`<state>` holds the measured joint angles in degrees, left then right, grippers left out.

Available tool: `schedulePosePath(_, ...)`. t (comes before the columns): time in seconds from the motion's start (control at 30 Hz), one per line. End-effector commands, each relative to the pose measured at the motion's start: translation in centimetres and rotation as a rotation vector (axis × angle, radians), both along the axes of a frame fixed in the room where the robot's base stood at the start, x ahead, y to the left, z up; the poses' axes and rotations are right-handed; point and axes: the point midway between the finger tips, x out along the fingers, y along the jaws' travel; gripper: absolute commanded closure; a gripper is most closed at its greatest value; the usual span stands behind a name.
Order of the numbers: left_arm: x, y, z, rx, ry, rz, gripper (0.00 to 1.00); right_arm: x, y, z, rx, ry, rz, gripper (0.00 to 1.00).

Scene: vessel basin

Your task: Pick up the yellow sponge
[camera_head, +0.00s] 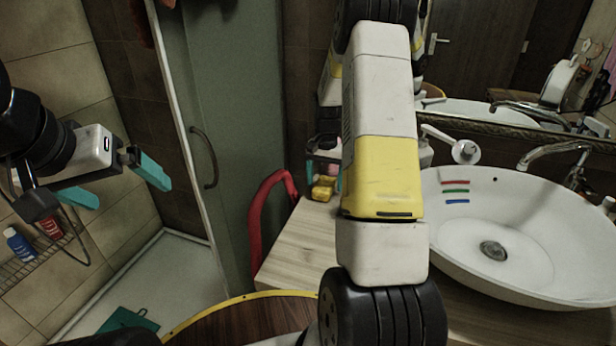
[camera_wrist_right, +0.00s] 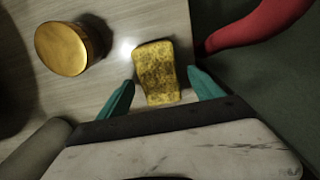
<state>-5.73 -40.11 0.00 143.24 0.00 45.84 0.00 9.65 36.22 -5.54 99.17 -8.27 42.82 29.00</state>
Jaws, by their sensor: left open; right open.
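The yellow sponge (camera_wrist_right: 157,72) lies flat on the light wood counter (camera_wrist_right: 120,20) in the right wrist view. It also shows small in the head view (camera_head: 321,193), partly hidden by my right gripper. My right gripper (camera_wrist_right: 162,92) is open, pointing down at the sponge. Its teal fingers stand on either side of the sponge's near end, with visible gaps, so it is not gripped. In the head view my right gripper (camera_head: 325,172) is over the counter's far left corner. My left gripper (camera_head: 118,184) is open and empty, in the air at the left.
A round gold-topped container (camera_wrist_right: 62,48) stands left of the sponge. A red curved bar (camera_head: 258,220) runs close beside the counter's left edge. The white basin (camera_head: 540,235) is on the counter at the right. The glass shower door (camera_head: 225,130) stands left of the counter.

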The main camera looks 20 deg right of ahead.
Motion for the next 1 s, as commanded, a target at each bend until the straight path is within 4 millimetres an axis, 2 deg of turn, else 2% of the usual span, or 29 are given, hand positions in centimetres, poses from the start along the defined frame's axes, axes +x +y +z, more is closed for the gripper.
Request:
schedulePosePath(0.1,0.00,0.00,0.00,0.000,0.000,0.000,0.00,-0.03,0.00,-0.94,0.000,0.000,0.001,0.24)
schedulePosePath(0.33,0.00,0.00,0.00,0.000,0.000,0.000,0.00,-0.01,0.00,-1.05,-0.001,-0.001,0.001,0.24)
schedulePosePath(0.37,0.00,0.00,0.00,0.000,0.000,0.000,0.00,-0.01,0.00,-1.05,-0.001,-0.001,0.001,0.28)
schedulePosePath(0.7,0.00,0.00,0.00,0.000,0.000,0.000,0.00,-0.01,0.00,-1.02,-0.001,-0.001,0.001,0.94)
schedulePosePath(1.0,0.00,0.00,0.00,0.000,0.000,0.000,0.00,0.00,-0.01,-0.66,-0.001,-0.001,0.001,0.94)
